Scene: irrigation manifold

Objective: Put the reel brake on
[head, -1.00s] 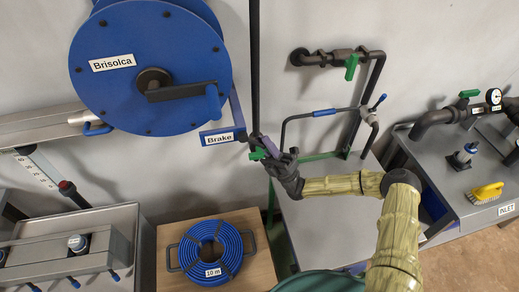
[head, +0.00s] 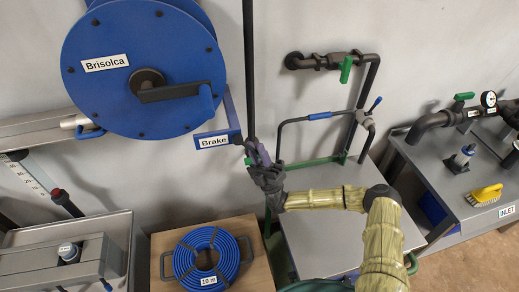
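The blue reel (head: 143,65) labelled Brisolca is on the wall at the upper left, with a dark crank and blue handle (head: 206,100) on its face. The blue brake part (head: 232,112) runs down beside the reel's lower right edge to a blue plate with the Brake label (head: 215,141). My gripper (head: 254,153) is just right of and slightly below that plate, fingers pointing up and left. Its dark, purple and green parts overlap closely in the picture. I cannot tell whether the fingers are apart or whether they touch the brake.
A black vertical pole (head: 249,70) rises directly above my gripper. A blue hose coil (head: 185,262) lies on a wooden board below. Wall pipes with a green lever (head: 346,69) stand to the right, above a grey table (head: 308,237). A yellow brush (head: 485,194) lies farther right.

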